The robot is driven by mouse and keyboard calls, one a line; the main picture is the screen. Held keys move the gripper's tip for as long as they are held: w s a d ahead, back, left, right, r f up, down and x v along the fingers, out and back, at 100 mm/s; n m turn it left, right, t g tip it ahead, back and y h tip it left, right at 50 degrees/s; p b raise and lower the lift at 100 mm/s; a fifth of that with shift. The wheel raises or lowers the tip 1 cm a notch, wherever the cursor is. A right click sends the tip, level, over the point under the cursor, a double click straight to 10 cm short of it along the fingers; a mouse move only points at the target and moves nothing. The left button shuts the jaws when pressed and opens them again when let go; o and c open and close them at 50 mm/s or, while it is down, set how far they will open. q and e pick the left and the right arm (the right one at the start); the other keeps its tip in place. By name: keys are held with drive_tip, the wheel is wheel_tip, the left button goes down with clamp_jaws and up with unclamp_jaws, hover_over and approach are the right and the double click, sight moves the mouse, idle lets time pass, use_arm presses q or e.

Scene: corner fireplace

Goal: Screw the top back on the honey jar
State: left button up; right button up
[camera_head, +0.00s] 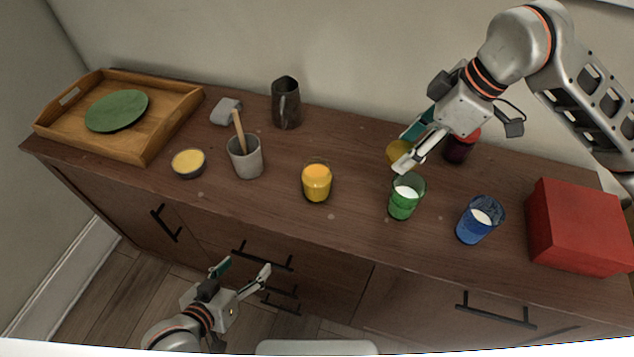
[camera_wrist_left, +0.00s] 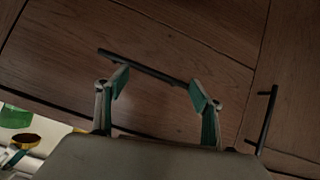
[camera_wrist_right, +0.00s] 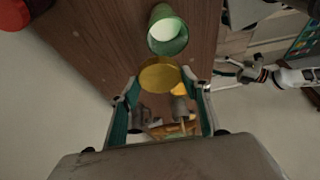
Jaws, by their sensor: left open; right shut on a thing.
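The honey jar (camera_head: 317,183), a clear glass with orange-yellow content and no top on it, stands near the middle of the counter. My right gripper (camera_head: 406,150) is to its right, near the green glass, and is shut on the round yellow top (camera_head: 396,154). The top shows as a yellow disc (camera_wrist_right: 160,75) between the fingers in the right wrist view. Whether it touches the counter is hard to tell. My left gripper (camera_head: 241,273) is open and empty in front of the cabinet, below the counter edge. Its spread fingers (camera_wrist_left: 158,92) face the drawers.
A green glass (camera_head: 404,197), a blue glass (camera_head: 480,218) and a red box (camera_head: 580,228) stand to the right. A dark red jar (camera_head: 460,147) is behind my right gripper. A grey cup (camera_head: 246,158), small bowl (camera_head: 188,163), dark mug (camera_head: 286,103) and wooden tray (camera_head: 150,146) are left.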

use_arm(q)
drive_tip(key=d+r+n+h, duration=0.4)
drive_tip(key=d+r, duration=0.3)
drive_tip(key=r, duration=0.3)
drive_tip(key=n+t+h, duration=0.1)
drive_tip(key=n+t, duration=0.4)
drive_tip(key=n, duration=2.2)
approach(308, 188)
drive_tip(key=shift+w+d+f, duration=0.1)
drive_tip(key=shift+w+f, duration=0.05)
drive_tip(key=shift+w, duration=0.25)
use_arm(e)
drive_tip(key=w+a+r+n+g, duration=0.1)
drive_tip(key=a+n, duration=0.2)
drive_tip(key=a, duration=0.5)
drive_tip(key=w+a+r+n+g, duration=0.1)
drive_tip(key=a+n, duration=0.3)
drive_tip(key=a, duration=0.4)
drive_tip(key=shift+a+g, duration=0.25)
drive_tip(key=shift+g, duration=0.15)
use_arm(q)
drive_tip(key=shift+w+d, duration=0.25)
drive_tip(key=shift+w, duration=0.15)
drive_tip(key=x, duration=1.1)
drive_tip(key=shift+d, duration=0.15)
